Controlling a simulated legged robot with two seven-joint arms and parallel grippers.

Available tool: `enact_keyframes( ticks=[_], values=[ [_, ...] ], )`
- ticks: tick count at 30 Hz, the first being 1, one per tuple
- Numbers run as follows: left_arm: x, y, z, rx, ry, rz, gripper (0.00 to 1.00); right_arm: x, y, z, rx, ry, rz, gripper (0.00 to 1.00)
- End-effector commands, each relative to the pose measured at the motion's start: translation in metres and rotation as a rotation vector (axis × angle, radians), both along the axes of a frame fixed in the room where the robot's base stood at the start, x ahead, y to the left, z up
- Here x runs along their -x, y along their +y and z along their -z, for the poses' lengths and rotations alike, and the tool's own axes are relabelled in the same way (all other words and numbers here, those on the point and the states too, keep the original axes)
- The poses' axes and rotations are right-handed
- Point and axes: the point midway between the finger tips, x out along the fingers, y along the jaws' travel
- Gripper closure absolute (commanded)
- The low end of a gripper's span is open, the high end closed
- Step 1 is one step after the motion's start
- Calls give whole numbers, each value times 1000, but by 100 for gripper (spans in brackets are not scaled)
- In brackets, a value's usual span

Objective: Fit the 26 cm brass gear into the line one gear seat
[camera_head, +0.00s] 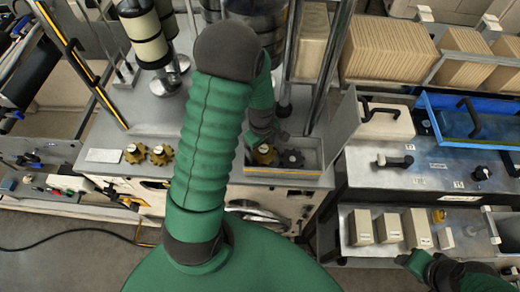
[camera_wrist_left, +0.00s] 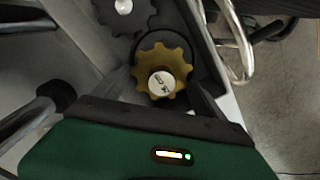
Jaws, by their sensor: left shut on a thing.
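My left gripper (camera_head: 264,138) is over the open box at the bench's front edge and shut on a brass gear (camera_head: 264,155). In the left wrist view this gear (camera_wrist_left: 178,56) has a pale hub with dark lettering too small to read surely, between the dark fingers. A dark gear (camera_head: 292,158) is in the same box close beside it; it also shows in the left wrist view (camera_wrist_left: 142,16). I cannot tell whether the teeth touch or how deep the brass gear sits. My right gripper (camera_head: 418,262) is low at the right, by the lower shelf; its fingers are unclear.
Two more brass gears, one (camera_head: 135,153) and another (camera_head: 161,155), lie on the bench left of my arm, by a white card (camera_head: 103,156). Metal posts rise behind the box. Pale blocks (camera_head: 389,227) stand on the right shelf. A blue tray (camera_head: 475,138) is behind.

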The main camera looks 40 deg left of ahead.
Motion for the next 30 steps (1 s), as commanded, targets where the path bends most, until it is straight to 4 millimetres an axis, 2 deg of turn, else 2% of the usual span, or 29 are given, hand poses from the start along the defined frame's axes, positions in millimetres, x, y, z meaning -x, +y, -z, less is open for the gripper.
enact_keyframes(
  ticks=[1,5,6,7,8,11,30],
  values=[
    [11,-15,19,29,35,-11,82,0,0,7,0,0,0,48],
    [10,-15,20,29,36,-11,82,0,0,8,0,0,0,48],
    [10,-15,21,29,37,-9,87,0,0,8,0,0,0,48],
    [10,-14,21,29,37,-9,87,0,0,8,0,0,0,48],
    [10,-14,20,28,35,-9,14,0,0,8,0,1,0,48],
    [10,-12,19,24,31,-9,1,0,0,7,0,0,0,48],
    [9,-5,14,19,24,-14,0,0,0,5,0,0,0,48]
  ],
)
